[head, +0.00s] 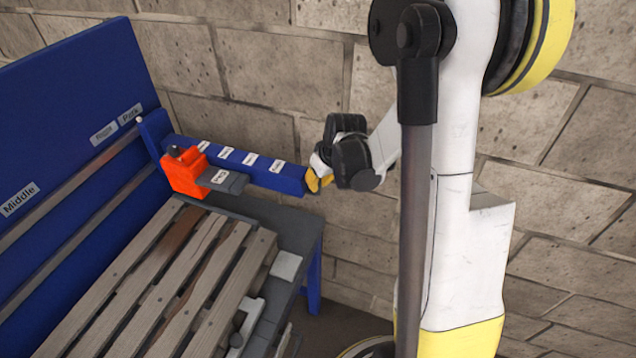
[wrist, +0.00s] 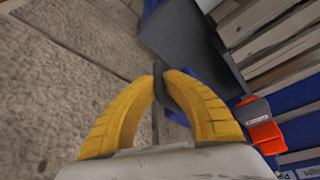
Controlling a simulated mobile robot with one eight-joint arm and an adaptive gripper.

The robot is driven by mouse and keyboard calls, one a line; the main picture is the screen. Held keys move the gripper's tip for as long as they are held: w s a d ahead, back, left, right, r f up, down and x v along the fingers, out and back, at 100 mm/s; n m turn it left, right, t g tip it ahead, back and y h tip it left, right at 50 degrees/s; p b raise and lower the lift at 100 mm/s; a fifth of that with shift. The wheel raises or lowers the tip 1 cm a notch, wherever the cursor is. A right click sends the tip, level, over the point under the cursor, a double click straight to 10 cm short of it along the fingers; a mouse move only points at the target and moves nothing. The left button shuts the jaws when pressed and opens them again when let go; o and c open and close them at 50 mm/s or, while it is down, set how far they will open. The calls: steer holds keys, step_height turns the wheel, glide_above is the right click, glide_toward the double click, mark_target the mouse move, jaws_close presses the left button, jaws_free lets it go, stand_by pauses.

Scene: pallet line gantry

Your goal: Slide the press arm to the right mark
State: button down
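The press arm (head: 262,176) is a blue beam with several white labels. It reaches out from a blue mount at the rail on the blue back panel. An orange block (head: 184,172) with a dark top knob and a grey labelled plate sits along it; the block also shows in the wrist view (wrist: 265,133). My gripper (head: 317,183) is at the beam's free end. In the wrist view its yellow fingers (wrist: 164,78) close around a thin dark piece, seemingly the handle at that end. The beam is mostly hidden there by my gripper. The right mark's label is too small to read surely.
The back panel carries a "Middle" label (head: 19,199) at left and a "Park" label (head: 131,114) near the mount. A slatted wooden pallet (head: 190,275) lies below the beam on a grey deck (head: 285,222). A stone wall (head: 270,75) stands close behind.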

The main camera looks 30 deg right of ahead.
steer(key=shift+a, duration=0.1)
steer(key=s+a+b, duration=0.1)
steer(key=s+a, duration=0.3)
steer(key=a, duration=0.1)
steer(key=shift+a, duration=0.15)
steer(key=shift+s, duration=0.1)
steer(key=c, duration=1.7)
jaws_free()
steer(key=v, duration=1.2)
steer(key=shift+a, duration=0.1)
